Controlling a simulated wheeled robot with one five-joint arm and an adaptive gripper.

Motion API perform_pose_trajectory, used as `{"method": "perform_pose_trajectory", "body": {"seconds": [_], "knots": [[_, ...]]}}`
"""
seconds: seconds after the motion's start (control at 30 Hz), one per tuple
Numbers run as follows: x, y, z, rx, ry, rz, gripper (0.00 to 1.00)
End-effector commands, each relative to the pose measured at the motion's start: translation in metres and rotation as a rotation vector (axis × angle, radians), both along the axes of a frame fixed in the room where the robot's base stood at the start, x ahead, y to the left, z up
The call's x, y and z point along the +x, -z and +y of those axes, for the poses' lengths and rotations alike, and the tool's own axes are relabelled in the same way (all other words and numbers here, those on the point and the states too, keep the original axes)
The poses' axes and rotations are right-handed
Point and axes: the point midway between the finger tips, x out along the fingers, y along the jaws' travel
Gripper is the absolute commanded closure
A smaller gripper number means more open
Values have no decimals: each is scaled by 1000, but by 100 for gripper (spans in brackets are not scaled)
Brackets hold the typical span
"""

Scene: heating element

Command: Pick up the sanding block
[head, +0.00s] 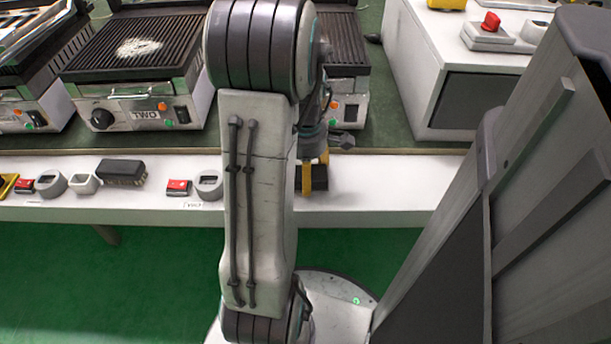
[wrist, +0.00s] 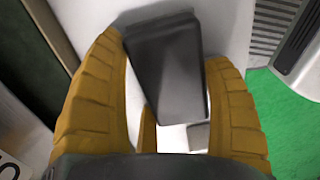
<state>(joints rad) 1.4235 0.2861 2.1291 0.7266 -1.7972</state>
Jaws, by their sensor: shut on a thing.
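The sanding block appears as a dark grey, nearly black rectangular block (wrist: 165,65) between the yellow ribbed fingers of my gripper (wrist: 164,50) in the wrist view. My gripper is shut on it, with a finger along each side. In the head view the block (head: 320,178) shows as a dark piece beside the yellow fingers of my gripper (head: 314,176), at the white shelf. My arm hides part of this area. Whether the block touches the shelf or is clear of it, I cannot tell.
The narrow white shelf (head: 380,198) holds a dark brush (head: 123,172), a red item (head: 179,187) and grey holders (head: 209,185) to the left. Behind stand grills (head: 135,65) on a green counter. A white cabinet (head: 440,75) is at the right. The shelf right of my gripper is clear.

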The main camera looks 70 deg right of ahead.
Motion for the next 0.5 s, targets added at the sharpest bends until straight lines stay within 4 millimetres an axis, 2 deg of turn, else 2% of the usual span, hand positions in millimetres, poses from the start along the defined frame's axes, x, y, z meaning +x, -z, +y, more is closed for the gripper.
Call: {"method": "perform_pose_trajectory", "body": {"seconds": [0.1, 0.5], "knots": [[0, 0, 0, 0, 0, 0, 61], [0, -7, 0, -1, 0, 0, 62]]}}
